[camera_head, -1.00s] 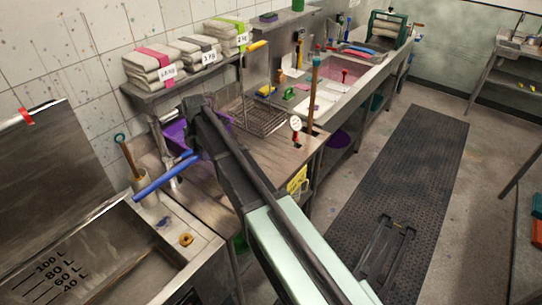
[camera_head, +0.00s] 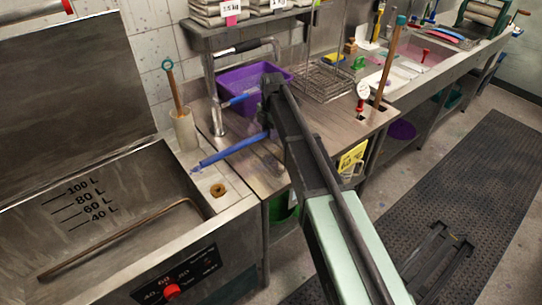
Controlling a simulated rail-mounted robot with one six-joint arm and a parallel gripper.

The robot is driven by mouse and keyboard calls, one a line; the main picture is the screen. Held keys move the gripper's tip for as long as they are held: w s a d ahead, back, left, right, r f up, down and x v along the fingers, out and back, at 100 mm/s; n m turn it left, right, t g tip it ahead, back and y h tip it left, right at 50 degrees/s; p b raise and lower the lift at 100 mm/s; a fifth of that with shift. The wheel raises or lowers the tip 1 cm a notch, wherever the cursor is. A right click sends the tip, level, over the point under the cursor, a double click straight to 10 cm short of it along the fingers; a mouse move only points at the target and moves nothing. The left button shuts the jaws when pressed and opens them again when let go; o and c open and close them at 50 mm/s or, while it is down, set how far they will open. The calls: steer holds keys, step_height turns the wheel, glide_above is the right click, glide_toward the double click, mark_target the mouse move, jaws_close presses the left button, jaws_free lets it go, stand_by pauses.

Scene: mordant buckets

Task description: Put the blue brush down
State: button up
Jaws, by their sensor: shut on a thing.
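The blue brush (camera_head: 228,151) shows as a long blue handle. It slants down to the left from the end of my dark arm, and its left end is above the steel ledge between the tank and the worktop. My gripper (camera_head: 271,128) is shut on the brush near its right end. The jaws are mostly hidden by my arm, and I cannot make out any bristles. A purple tub (camera_head: 252,78) stands on the worktop behind my arm, which covers part of it.
A steel tank (camera_head: 100,225) with litre marks and a bent rod fills the left. A beige holder (camera_head: 184,130) with a stick stands behind the brush. A wire rack (camera_head: 322,82) and a sink (camera_head: 425,65) are to the right.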

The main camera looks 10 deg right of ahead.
mark_target(270, 147)
steer(key=shift+f, duration=0.2)
step_height(270, 147, down, 5)
steer(key=b, duration=0.4)
steer(key=shift+r, duration=0.5)
steer(key=shift+f, duration=0.25)
steer(key=o, duration=0.9)
steer(key=shift+r, duration=0.1)
